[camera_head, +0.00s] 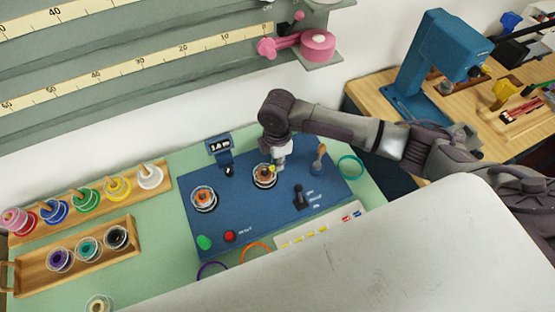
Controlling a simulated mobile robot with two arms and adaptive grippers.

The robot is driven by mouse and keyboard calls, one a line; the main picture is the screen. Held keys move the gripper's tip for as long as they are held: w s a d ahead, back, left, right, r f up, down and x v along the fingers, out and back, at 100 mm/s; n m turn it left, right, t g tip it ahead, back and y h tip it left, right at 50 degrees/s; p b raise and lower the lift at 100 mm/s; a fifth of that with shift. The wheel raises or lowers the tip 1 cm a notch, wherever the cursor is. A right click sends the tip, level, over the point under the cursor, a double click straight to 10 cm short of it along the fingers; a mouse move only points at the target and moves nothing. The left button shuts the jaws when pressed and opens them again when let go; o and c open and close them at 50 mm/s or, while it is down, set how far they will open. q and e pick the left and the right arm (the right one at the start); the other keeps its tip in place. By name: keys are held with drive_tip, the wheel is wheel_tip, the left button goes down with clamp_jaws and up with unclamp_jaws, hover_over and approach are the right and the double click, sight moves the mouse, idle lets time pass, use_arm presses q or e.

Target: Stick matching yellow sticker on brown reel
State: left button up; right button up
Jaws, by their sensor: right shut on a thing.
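My right gripper (276,163) points down over the right-hand spool position on a blue machine panel (223,240). It is shut on a small yellow piece, apparently the yellow sticker (272,169). Right below it is a clear-flanged reel with an orange-brown core (263,177), partly hidden by the gripper. I cannot tell whether the sticker touches this reel. A second reel with an orange-brown core (204,198) sits on the panel further left. A pale sticker sheet (290,241) with yellow, blue and red marks lies at the panel's front edge, partly covered. My left gripper is not in view.
A wooden rack (160,184) of colored spools and a wooden tray (125,252) of darker spools stand left. A blue press (437,65) stands at right.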

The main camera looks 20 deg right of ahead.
drive_tip(key=shift+f, duration=0.4)
idle(0.8)
drive_tip(key=shift+s+f, duration=0.1)
idle(2.1)
drive_tip(key=o, duration=0.7)
drive_tip(key=shift+p, duration=0.3)
wheel_tip(320, 180, up, 7)
drive_tip(key=p, duration=0.8)
